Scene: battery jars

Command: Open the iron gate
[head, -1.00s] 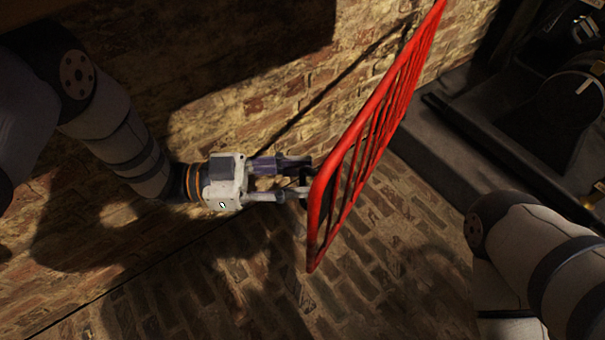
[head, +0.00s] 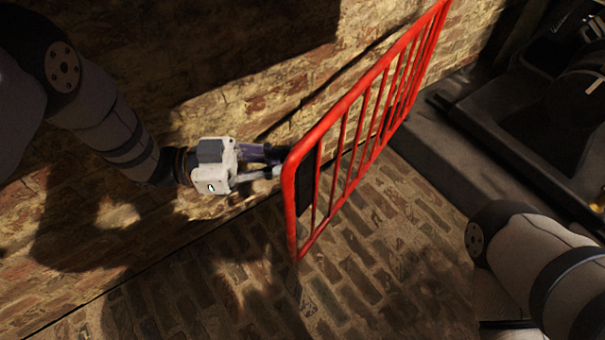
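The red iron gate (head: 345,105) stands upright on the brick floor, a barred frame running from the middle of the head view up to the top right. A dark plate (head: 306,184) sits behind the bars at its near end. My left gripper (head: 279,160) is at the gate's near end post, on the left side of it. Its fingertips are partly hidden by the post, so I cannot tell whether they grip the gate. My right arm is at the lower right, and its gripper is out of view.
A brick wall (head: 230,100) runs along the left behind my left arm. A dark machine on a raised grey ledge (head: 440,135) stands at the right. The brick floor (head: 375,255) in front of the gate is clear.

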